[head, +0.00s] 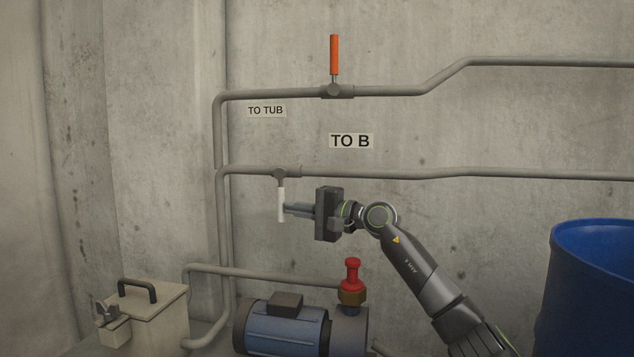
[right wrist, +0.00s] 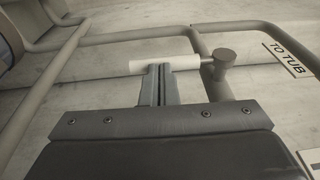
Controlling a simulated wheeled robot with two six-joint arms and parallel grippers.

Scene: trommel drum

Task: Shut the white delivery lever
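The white delivery lever (head: 281,204) hangs straight down from its valve on the lower pipe (head: 400,174), square to the pipe. My right gripper (head: 287,208) reaches in from the right, with its fingertips at the lever's lower half. In the right wrist view the white lever (right wrist: 185,62) lies across the picture at the fingertips. My right gripper's fingers (right wrist: 155,70) are close together there, not around the lever. They look to be touching it, but I cannot be sure. My left gripper is not in view.
The upper pipe (head: 280,95) carries an upright orange lever (head: 334,55). "TO TUB" (head: 266,111) and "TO B" (head: 350,141) labels are on the wall. Below stand a blue pump (head: 287,328), a red-topped brass fitting (head: 352,277) and a lidded box (head: 150,310). A blue drum (head: 595,290) stands right.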

